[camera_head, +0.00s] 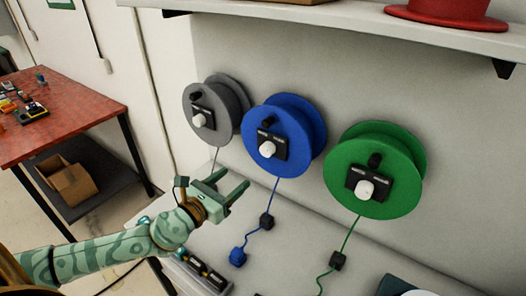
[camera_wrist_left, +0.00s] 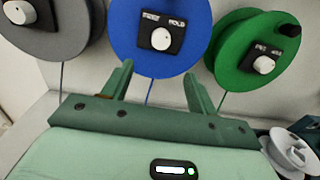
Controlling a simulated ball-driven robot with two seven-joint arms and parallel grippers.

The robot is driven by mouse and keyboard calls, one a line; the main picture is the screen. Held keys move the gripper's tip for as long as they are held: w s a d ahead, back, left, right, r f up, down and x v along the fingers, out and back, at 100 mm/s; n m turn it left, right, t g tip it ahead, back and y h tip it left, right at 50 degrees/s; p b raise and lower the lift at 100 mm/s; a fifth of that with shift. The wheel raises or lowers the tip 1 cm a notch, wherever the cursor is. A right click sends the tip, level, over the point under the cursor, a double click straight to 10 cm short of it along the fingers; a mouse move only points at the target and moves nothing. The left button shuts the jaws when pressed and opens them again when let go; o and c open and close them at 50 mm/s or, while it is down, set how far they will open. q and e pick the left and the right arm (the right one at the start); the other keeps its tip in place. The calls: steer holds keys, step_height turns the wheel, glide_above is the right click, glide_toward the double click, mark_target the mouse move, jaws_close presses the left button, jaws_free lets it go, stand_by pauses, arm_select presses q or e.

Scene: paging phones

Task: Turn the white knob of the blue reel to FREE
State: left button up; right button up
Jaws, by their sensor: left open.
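The blue reel (camera_head: 256,122) is mounted on the pale wall between a grey and a green reel. In the left wrist view the white knob (camera_wrist_left: 161,39) shows just above and between the open fingers (camera_wrist_left: 158,73), on the blue reel (camera_wrist_left: 194,20). My right gripper is not in view.
The grey reel (camera_head: 193,98) and green reel (camera_head: 345,153) carry similar knobs. Blue and green cords hang from their reels to the bench. A shelf (camera_head: 345,18) juts out above. A red table (camera_head: 75,107) stands at the left. The space before the blue knob is clear.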

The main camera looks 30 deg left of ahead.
arm_select(q)
glide_toward(265, 153)
steer(key=w, duration=0.5)
steer(key=w+d, duration=0.1)
steer(key=w, duration=0.2)
steer(key=shift+w+d+p, duration=0.15)
steer(key=shift+w+p, duration=0.15)
steer(key=shift+w+d, duration=0.15)
steer(key=shift+w, duration=0.4)
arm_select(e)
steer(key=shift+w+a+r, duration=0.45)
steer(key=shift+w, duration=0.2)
arm_select(q)
steer(key=c, duration=1)
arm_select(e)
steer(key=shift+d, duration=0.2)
